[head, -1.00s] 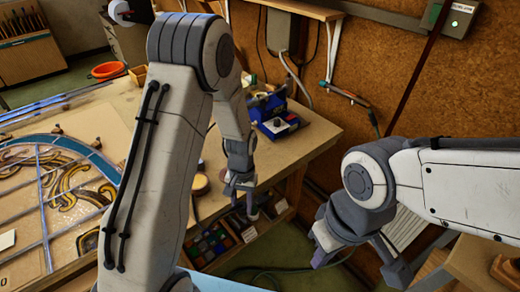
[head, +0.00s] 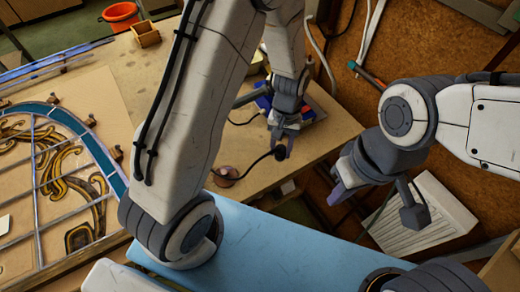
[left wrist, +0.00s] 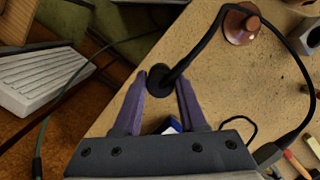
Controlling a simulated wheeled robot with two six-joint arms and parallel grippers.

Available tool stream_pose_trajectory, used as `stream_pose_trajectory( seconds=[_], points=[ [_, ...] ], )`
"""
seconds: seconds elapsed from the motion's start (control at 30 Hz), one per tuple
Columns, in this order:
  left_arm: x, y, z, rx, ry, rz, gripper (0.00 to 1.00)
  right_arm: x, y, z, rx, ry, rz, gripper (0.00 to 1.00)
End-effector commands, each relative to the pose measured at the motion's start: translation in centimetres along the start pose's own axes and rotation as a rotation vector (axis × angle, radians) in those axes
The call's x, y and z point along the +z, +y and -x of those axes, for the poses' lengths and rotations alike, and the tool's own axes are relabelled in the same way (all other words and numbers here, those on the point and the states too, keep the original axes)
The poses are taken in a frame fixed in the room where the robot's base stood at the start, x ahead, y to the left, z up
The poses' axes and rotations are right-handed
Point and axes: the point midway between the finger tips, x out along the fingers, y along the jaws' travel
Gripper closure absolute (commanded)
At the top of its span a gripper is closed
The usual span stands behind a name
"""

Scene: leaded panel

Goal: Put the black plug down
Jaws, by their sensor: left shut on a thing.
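The black plug (left wrist: 158,80) is a small dark round piece with a black cord, between my left fingertips. My left gripper (left wrist: 163,84) is shut on it. In the head view, my left gripper (head: 281,146) and the plug (head: 280,153) appear over the right part of the wooden bench (head: 330,133), near its edge. I cannot tell whether the plug touches the bench top. The cord runs past a round brown knob-like piece (left wrist: 241,24), also in the head view (head: 225,176). My right gripper (head: 375,206) is open and empty, right of the bench.
The leaded panel (head: 60,180) lies on the bench at the left. A pale ribbed panel (head: 430,218) is low at the right. An orange bowl (head: 120,14) is at the back.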

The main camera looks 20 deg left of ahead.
Motion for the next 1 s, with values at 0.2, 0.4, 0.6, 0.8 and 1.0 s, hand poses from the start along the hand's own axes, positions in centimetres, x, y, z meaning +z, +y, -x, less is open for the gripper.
stream_pose_trajectory(
  seconds=[0.2,0.4,0.6,0.8,1.0],
  points=[
    [-1.5,-4.7,-2.4,-0.001,-0.005,0.003,1.00,-0.1,-0.1,2.1,0.000,0.000,0.003,1.00],
    [-2.4,-6.7,-3.8,0.000,0.000,-0.003,1.00,-0.2,-0.2,2.7,0.000,0.000,0.005,1.00],
    [-2.6,-6.9,-5.4,-0.001,-0.004,-0.003,1.00,-0.2,-0.3,3.6,0.000,0.000,0.006,1.00],
    [-3.0,-6.9,-7.6,-0.001,-0.002,-0.004,1.00,-0.2,-0.3,4.4,0.000,0.000,0.007,1.00],
    [-3.1,-6.8,-8.0,0.000,0.001,-0.004,1.00,-0.2,-0.3,4.3,0.000,0.000,0.007,1.00]
  ],
)
